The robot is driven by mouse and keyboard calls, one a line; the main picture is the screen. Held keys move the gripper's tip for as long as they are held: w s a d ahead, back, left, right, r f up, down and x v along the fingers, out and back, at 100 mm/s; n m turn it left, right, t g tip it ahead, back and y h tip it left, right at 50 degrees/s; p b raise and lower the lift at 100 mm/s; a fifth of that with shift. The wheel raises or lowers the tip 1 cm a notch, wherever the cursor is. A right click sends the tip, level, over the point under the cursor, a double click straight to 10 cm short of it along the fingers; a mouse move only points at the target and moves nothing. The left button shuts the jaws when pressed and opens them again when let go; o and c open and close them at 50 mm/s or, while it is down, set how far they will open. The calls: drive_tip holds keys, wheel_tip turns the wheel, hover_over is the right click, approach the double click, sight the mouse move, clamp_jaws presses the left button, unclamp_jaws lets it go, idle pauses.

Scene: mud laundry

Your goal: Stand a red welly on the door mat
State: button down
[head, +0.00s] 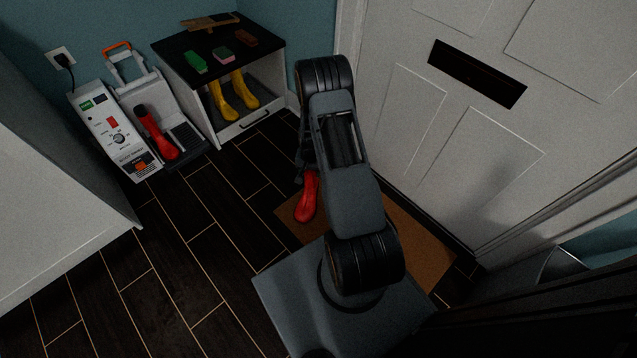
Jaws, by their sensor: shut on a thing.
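A red welly (306,202) is at the left part of the brown door mat (420,243), in front of the white door. Its foot shows below my arm, with the toe toward the bottom of the picture, and it looks upright. I cannot tell whether its sole touches the mat. My gripper (308,172) is shut on the welly's upper part, which is mostly hidden by the gripper and my arm. A second red welly (158,138) is on the grey boot rack or dryer at the left.
A white cabinet (197,101) with a black top holds yellow wellies (235,98) inside and brushes and a sponge on top. A white control unit (117,137) stands beside the boot rack. The dark plank floor (215,235) left of the mat is clear.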

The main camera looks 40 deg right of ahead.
drive_tip(key=s+d+f+m+b, duration=0.2)
drive_tip(key=d+f+m+b, duration=0.2)
drive_tip(key=d+f, duration=0.6)
drive_tip(key=shift+s+d+f, duration=0.25)
drive_tip(key=shift+f, duration=0.25)
idle(0.4)
drive_tip(key=shift+s+f+b, duration=0.15)
drive_tip(key=shift+b, duration=0.15)
idle(0.6)
drive_tip(key=shift+f+b, duration=0.65)
drive_tip(key=shift+b, duration=0.05)
idle(0.7)
drive_tip(key=shift+f+b, duration=0.35)
drive_tip(key=shift+f, duration=0.05)
drive_tip(key=shift+f+b, duration=0.35)
drive_tip(key=shift+b, duration=0.05)
idle(0.3)
